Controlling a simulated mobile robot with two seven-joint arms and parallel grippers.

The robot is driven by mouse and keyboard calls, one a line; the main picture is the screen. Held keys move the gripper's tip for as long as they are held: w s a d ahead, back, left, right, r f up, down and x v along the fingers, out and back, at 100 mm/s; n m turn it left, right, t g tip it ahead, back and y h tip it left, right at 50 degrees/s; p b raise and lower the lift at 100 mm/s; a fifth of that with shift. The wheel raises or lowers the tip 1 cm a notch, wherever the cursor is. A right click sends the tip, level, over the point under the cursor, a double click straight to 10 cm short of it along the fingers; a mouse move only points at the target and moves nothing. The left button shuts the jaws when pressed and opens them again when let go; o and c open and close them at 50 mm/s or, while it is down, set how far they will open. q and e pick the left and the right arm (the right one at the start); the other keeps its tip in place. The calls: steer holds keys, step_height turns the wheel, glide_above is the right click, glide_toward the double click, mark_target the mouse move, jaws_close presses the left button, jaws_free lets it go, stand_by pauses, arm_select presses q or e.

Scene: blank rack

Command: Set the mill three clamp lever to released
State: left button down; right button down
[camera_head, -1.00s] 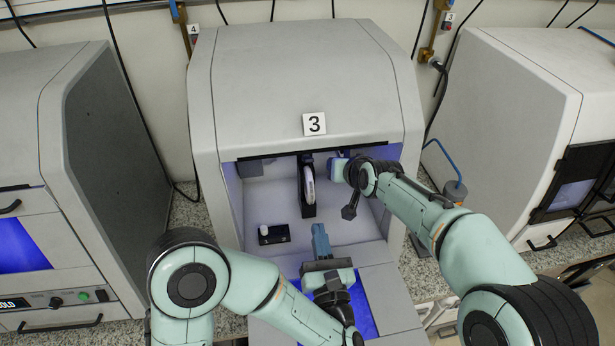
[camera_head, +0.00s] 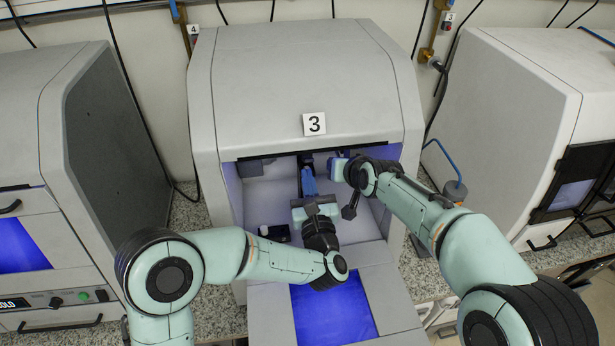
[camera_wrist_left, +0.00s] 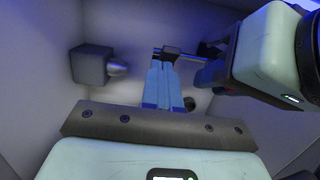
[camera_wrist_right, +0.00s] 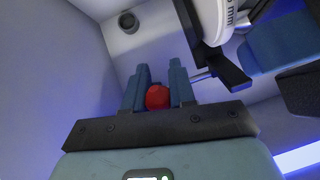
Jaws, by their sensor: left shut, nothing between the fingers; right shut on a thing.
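Mill three (camera_head: 305,85) is the grey machine with the "3" sign, its front open. My right gripper (camera_head: 337,168) reaches into its upper right. In the right wrist view its blue fingers (camera_wrist_right: 158,75) are shut on a red knob (camera_wrist_right: 157,97), apparently the end of the clamp lever; the lever's arm is largely hidden, so its setting cannot be told. My left gripper (camera_head: 309,170) is inside the chamber, its fingers (camera_wrist_left: 164,75) together and empty. It points at a dark upright fixture (camera_head: 306,160), now partly covered. A white ring-like part (camera_wrist_right: 208,22) with markings shows beside the dark bar.
A small dark box (camera_head: 280,234) with a white knob stands on the chamber floor at left. A grey block with a rounded nose (camera_wrist_left: 90,65) is on the chamber's left. The side walls and low top edge make the space tight. A lowered door (camera_head: 375,285) lies in front.

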arm_select(q)
steer(key=shift+w+r, duration=0.2)
steer(key=shift+r, duration=0.2)
arm_select(e)
steer(key=shift+w+r, duration=0.15)
steer(key=shift+r, duration=0.15)
arm_select(q)
steer(key=shift+w+a+r, duration=0.15)
steer(key=shift+w+r, duration=0.1)
steer(key=shift+r, duration=0.45)
arm_select(e)
steer(key=c, duration=1)
jaws_free()
steer(key=shift+f, duration=0.1)
steer(key=shift+c, duration=0.2)
steer(key=shift+f, duration=0.1)
arm_select(q)
steer(key=shift+f, duration=0.15)
